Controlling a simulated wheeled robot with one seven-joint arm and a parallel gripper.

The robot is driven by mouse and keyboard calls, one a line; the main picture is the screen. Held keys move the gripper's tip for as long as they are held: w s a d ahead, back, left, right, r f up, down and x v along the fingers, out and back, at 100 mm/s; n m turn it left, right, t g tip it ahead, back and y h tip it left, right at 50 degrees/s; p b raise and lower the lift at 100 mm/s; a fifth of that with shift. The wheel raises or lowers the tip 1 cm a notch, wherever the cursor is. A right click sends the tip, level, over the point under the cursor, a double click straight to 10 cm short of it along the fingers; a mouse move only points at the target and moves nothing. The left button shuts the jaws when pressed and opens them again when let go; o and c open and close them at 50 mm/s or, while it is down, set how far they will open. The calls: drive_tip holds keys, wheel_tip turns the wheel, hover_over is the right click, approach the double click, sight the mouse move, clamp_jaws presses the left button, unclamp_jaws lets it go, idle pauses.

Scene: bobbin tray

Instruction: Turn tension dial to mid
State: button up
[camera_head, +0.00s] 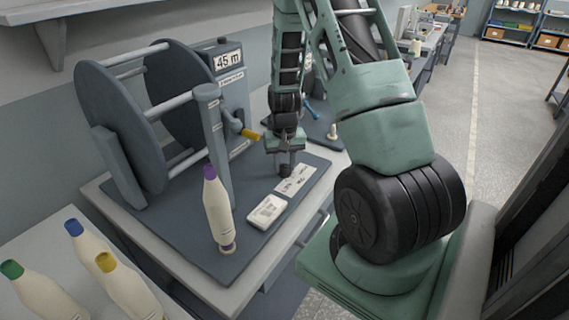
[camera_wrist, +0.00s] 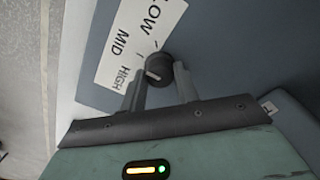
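The tension dial (camera_wrist: 160,69) is a small dark round knob with a pale pointer mark, which lies toward the HIGH side. Beside it a white label (camera_wrist: 112,62) reads LOW, MID and HIGH. My gripper (camera_wrist: 160,73) has its two fingers apart, one on each side of the dial, with the knob between or just beyond the tips. I see no clear contact. In the head view my gripper (camera_head: 285,158) points down over the dial (camera_head: 286,171), near the right edge of the dark base plate, and partly hides it.
A large reel (camera_head: 110,125) with a crank and a counter (camera_head: 229,59) reading 45 m stands left of the dial. Several capped bottles are at lower left.

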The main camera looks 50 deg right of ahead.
sight(285, 166)
drive_tip(key=o, duration=0.3)
drive_tip(key=shift+o, duration=0.2)
drive_tip(key=shift+r, duration=0.15)
wheel_tip(285, 166, up, 17)
drive_tip(key=b, duration=0.2)
idle(0.6)
